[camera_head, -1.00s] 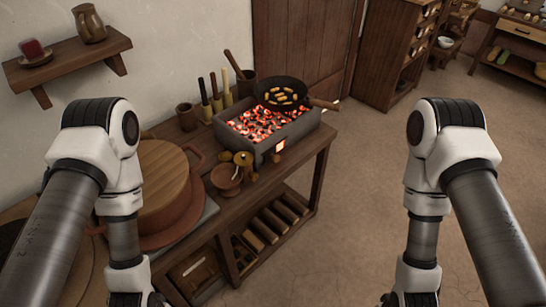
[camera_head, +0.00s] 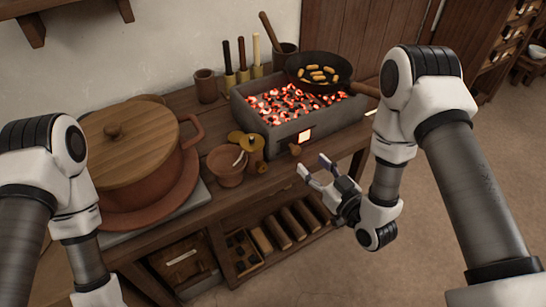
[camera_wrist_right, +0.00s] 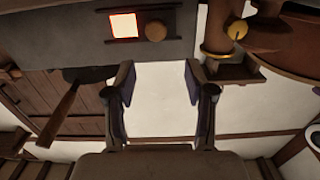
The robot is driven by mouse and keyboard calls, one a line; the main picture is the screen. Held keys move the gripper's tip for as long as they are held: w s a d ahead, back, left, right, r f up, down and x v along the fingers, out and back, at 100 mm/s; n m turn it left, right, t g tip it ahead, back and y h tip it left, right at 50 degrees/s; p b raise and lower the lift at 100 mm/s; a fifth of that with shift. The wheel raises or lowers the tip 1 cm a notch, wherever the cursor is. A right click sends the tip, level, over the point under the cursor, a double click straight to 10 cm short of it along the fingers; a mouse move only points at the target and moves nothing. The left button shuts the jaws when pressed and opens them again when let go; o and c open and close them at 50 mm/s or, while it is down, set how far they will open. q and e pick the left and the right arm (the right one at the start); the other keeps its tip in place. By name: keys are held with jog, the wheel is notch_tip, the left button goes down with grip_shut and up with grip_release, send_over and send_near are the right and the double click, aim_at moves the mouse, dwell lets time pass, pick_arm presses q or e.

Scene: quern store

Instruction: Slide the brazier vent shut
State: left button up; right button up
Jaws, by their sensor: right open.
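The grey brazier (camera_head: 282,142) stands on the wooden bench, full of glowing coals. In its front face the vent opening (camera_head: 304,136) glows bright, so the vent is at least partly open. A round wooden knob (camera_head: 295,149) sits just left of the opening; in the right wrist view the knob (camera_wrist_right: 155,31) is right of the glowing opening (camera_wrist_right: 124,26). My right gripper (camera_head: 313,167) is open and empty, in front of and below the knob, apart from it. Its fingers (camera_wrist_right: 160,88) show spread in the wrist view. My left arm is at the left; its gripper is out of view.
A pan (camera_head: 320,84) with food rests on the brazier, its handle pointing right. A small bowl (camera_head: 228,166) and a brass-coloured grinder (camera_head: 253,155) stand left of the vent. A large lidded pot (camera_head: 140,195) fills the bench's left. The floor at right is clear.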

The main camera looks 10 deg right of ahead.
aim_at(298, 151)
jog(key=b+x, duration=0.1)
jog(key=x, duration=0.2)
jog(key=f+x, duration=0.1)
jog(key=x, duration=0.2)
jog(key=b+x, duration=0.1)
jog(key=x, duration=0.2)
jog(key=shift+w+d+f+b, duration=0.1)
jog(key=shift+d+f+b, duration=0.15)
jog(key=shift+d+b, duration=0.1)
pick_arm(q)
notch_tip(298, 151, down, 5)
jog(key=shift+r, duration=0.15)
pick_arm(e)
jog(key=shift+c, duration=0.3)
pick_arm(q)
jog(key=shift+s, duration=0.1)
pick_arm(e)
grip_shut()
